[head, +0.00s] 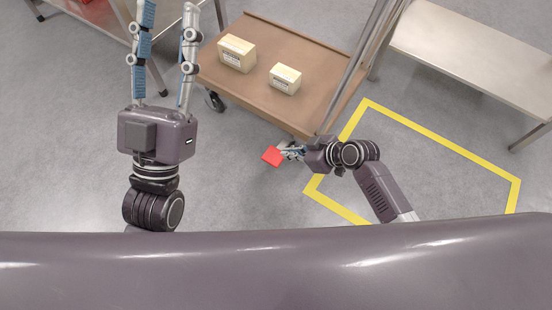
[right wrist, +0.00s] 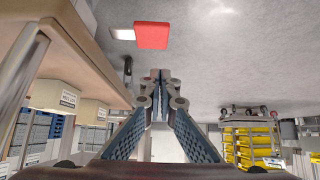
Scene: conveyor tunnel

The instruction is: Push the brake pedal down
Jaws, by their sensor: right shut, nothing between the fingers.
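The red brake pedal (head: 272,156) lies by the front corner of the brown cart, low near the floor. In the right wrist view the pedal (right wrist: 151,35) is a red block beside a pale metal piece, above my fingertips in the picture with a gap. My right gripper (head: 287,153) is shut and empty, its fingers at the pedal's right side in the head view. Its closed fingertips also show in the right wrist view (right wrist: 160,76). I cannot tell whether they touch the pedal. My left gripper (head: 167,12) is open and empty, far from the pedal.
The brown cart (head: 265,52) carries two cardboard boxes (head: 237,53) and (head: 285,78). A yellow floor outline (head: 440,139) lies to the right. A metal table (head: 475,50) stands at the upper right. Grey floor is clear left of the pedal.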

